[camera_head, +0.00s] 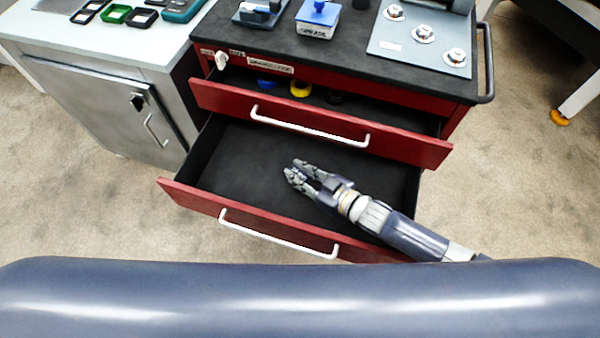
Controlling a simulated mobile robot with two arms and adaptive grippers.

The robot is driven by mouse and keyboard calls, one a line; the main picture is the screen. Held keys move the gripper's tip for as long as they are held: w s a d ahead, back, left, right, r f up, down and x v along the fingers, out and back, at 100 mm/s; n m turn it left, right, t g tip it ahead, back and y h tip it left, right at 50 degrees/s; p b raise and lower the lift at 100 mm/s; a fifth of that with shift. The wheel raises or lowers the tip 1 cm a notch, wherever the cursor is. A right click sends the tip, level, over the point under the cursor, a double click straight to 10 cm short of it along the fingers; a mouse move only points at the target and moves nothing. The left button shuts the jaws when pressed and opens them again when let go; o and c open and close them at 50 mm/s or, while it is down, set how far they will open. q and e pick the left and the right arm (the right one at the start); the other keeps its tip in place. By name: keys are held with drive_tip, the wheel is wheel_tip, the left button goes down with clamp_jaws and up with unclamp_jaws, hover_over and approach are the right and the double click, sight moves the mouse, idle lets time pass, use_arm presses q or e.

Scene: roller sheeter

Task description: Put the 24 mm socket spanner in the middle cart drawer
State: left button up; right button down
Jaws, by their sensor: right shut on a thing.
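The red tool cart (462,118) has two drawers pulled out. The lower, wider-open drawer (240,160), which appears to be the middle one, has a black floor with nothing visible lying on it. My right gripper (294,172) reaches in from the lower right over this drawer. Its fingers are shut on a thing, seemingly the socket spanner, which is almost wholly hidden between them. I cannot read any size on it or tell whether it touches the drawer floor. My left gripper is not in view.
The upper drawer (385,142) is partly open and holds a yellow roll (300,89) and a blue item (266,83). The cart top carries a grey plate (410,52) with several knobs and a blue-lidded box (318,17). A grey cabinet (90,105) stands left.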

drive_tip(key=shift+f, duration=0.2)
drive_tip(key=c, duration=1.4)
unclamp_jaws()
drive_tip(key=shift+r, duration=0.1)
drive_tip(key=shift+r, duration=0.25)
drive_tip(key=v, duration=1.2)
drive_tip(key=shift+f, duration=0.1)
